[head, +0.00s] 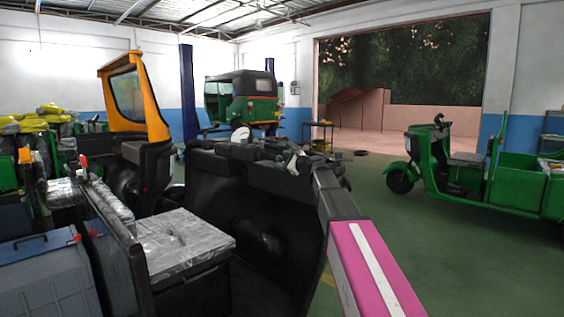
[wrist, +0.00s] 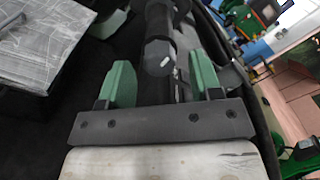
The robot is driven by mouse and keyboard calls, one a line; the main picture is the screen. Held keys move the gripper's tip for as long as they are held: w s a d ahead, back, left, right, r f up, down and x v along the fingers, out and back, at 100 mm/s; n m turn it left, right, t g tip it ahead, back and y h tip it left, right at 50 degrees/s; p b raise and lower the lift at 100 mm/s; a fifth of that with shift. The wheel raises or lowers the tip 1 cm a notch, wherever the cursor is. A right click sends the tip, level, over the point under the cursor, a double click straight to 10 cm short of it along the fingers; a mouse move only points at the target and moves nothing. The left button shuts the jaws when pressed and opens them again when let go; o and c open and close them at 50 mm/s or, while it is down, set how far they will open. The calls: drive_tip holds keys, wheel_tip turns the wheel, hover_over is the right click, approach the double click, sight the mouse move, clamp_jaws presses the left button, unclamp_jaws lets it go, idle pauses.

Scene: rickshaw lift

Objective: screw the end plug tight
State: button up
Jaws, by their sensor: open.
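My gripper (wrist: 164,70) shows in the wrist view with its two green fingers spread apart. A dark plug with a faceted, hex-like end (wrist: 157,56) and a small white mark lies ahead, between the fingers in the picture. It sits on the end of a dark tube (wrist: 158,18). I see no clear contact between the fingers and the plug, and the depth between them is hard to judge. In the head view my arm reaches toward the dark vehicle front (head: 262,215); the plug cannot be made out there.
A plastic-wrapped grey box (head: 180,243) lies left of the dark vehicle body; it also shows in the wrist view (wrist: 48,45). A yellow-framed cab (head: 135,95) stands behind it. A green three-wheeler (head: 450,170) stands at the right. Green floor (head: 385,210) is open between.

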drive_tip(key=v, duration=0.9)
drive_tip(key=shift+s+d, duration=0.2)
drive_tip(key=s+f+n+g+h, duration=0.2)
drive_tip(key=s+f+n, duration=0.15)
drive_tip(key=f, duration=0.65)
drive_tip(key=s+f+n+g+h, duration=0.2)
drive_tip(key=s+f+n+g, duration=0.15)
drive_tip(key=f, duration=0.65)
drive_tip(key=s+f+n+g+h, duration=0.15)
drive_tip(key=s+f, duration=0.25)
drive_tip(key=f, duration=0.6)
drive_tip(key=s+d+f+n+g+h, duration=0.3)
drive_tip(key=s+d+f+n, duration=0.1)
drive_tip(key=s+f, duration=0.5)
drive_tip(key=s+d+f+n+g+h, duration=0.2)
drive_tip(key=s+d+f+n+h, duration=0.2)
drive_tip(key=s+f, duration=0.5)
drive_tip(key=shift+s+d+f+n+g, duration=0.2)
drive_tip(key=shift+s+f+n+g, duration=0.2)
drive_tip(key=shift+f+n, duration=0.4)
drive_tip(key=shift+r, duration=0.1)
